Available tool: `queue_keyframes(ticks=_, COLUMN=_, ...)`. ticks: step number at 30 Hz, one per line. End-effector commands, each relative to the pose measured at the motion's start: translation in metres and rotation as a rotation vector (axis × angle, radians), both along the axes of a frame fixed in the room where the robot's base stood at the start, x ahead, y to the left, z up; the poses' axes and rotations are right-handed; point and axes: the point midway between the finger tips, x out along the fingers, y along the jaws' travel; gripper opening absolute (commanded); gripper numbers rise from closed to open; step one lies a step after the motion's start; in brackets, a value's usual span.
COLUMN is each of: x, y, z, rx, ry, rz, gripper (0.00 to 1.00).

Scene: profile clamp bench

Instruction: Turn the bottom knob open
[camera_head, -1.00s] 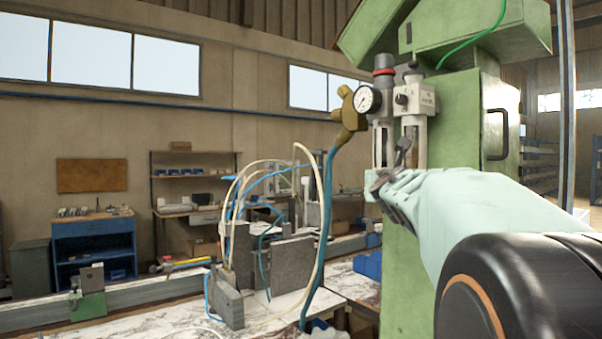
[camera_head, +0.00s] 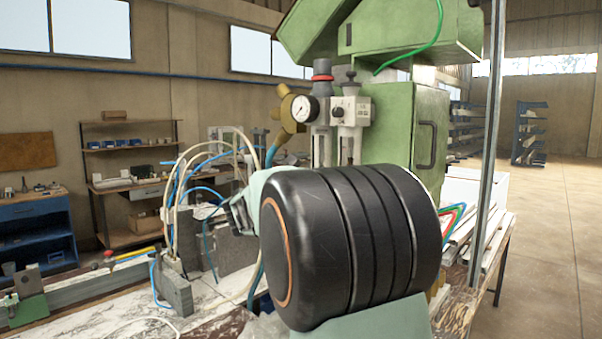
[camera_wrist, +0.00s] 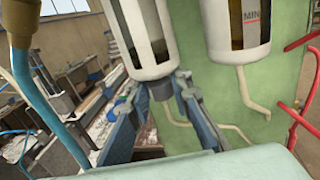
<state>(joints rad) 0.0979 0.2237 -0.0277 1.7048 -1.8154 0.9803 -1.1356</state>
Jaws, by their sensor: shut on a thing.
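The air filter-regulator (camera_head: 322,145) is mounted on the green cabinet, with a round gauge (camera_head: 304,108) and a red ring near its top. In the wrist view its left bowl (camera_wrist: 147,35) hangs at the top, with a small dark grey bottom knob (camera_wrist: 160,91) under it. My gripper (camera_wrist: 160,88) has one finger on each side of this knob and is shut on it. The fingertips partly cover it, so its turned position cannot be told. In the head view my arm hides the knob and most of my gripper.
A second bowl (camera_wrist: 238,25) with a bent tube hangs to the right. Red hoses (camera_wrist: 293,112) run at the right edge, and a blue hose (camera_wrist: 58,125) passes on the left. The green cabinet (camera_head: 400,125) stands close behind. Open floor (camera_head: 545,250) lies at the right.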

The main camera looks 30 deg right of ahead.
Motion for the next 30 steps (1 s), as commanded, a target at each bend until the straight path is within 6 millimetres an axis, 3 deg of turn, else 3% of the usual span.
queue_keyframes(ticks=1, x=0.0036, y=0.0021, z=0.0094, rx=-0.005, ry=-0.002, rz=-0.040, gripper=0.00)
queue_keyframes(ticks=12, x=0.0020, y=-0.0001, z=0.0066, rx=-0.007, ry=-0.002, rz=-0.356, gripper=0.00)
queue_keyframes(ticks=30, x=0.0000, y=-0.0026, z=0.0045, rx=-0.010, ry=-0.005, rz=-0.674, gripper=0.00)
